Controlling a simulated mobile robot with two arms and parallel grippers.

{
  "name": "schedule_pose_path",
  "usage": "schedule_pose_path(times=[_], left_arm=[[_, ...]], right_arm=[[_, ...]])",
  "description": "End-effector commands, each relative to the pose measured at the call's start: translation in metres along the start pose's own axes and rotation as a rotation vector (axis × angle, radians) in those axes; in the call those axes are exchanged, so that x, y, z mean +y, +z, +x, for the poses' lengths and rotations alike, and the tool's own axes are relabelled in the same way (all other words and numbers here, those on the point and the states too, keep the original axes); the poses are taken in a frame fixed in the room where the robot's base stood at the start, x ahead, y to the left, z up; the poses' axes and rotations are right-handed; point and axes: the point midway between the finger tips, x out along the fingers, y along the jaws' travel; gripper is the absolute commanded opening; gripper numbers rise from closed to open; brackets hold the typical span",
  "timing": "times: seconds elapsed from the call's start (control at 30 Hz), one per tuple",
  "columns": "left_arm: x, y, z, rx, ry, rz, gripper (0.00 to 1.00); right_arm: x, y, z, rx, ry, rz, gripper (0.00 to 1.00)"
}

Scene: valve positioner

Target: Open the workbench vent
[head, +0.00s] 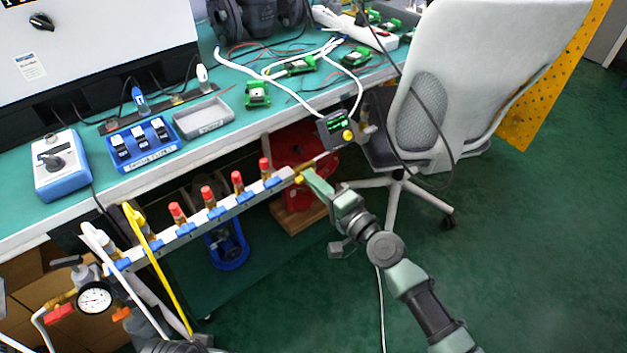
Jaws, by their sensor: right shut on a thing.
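A metal manifold rail (196,229) runs along the front edge of the workbench (112,202), with several red-capped brass fittings and blue parts on it. My right arm comes in from the lower right. My right gripper (304,176) is at the right end of the rail, shut on a small yellow-brass fitting (299,180). The gripper covers much of this fitting, so its handle angle is hard to tell. No label shows which fitting is the vent. I cannot make out my left gripper in this view.
A small grey box with a green display (336,130) sits just above the right gripper. A pressure gauge (95,298) and yellow and white hoses are at the lower left. An office chair (440,90) stands to the right. Green floor is open at the lower right.

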Motion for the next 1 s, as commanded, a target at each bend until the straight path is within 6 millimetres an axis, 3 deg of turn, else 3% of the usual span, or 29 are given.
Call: schedule_pose_path(times=[0.33, 0.9, 0.93, 1.0], left_arm=[[-0.0003, 0.0013, 0.0068, -0.007, -0.001, 0.001, 0.67], [0.0002, -0.0008, 0.0063, -0.002, 0.0, 0.002, 0.67], [0.0002, -0.0008, 0.0063, -0.002, 0.0, 0.002, 0.67], [0.0003, -0.0007, 0.0062, -0.003, 0.0, 0.002, 0.67]], right_arm=[[0.0016, -0.0002, -0.0002, 0.001, 0.001, 0.146, 0.0], [0.002, -0.0002, -0.0003, 0.001, 0.002, 0.173, 0.0], [0.002, -0.0001, -0.0003, 0.001, 0.002, 0.173, 0.17], [0.0019, -0.0002, -0.0003, 0.001, 0.002, 0.172, 0.31]])
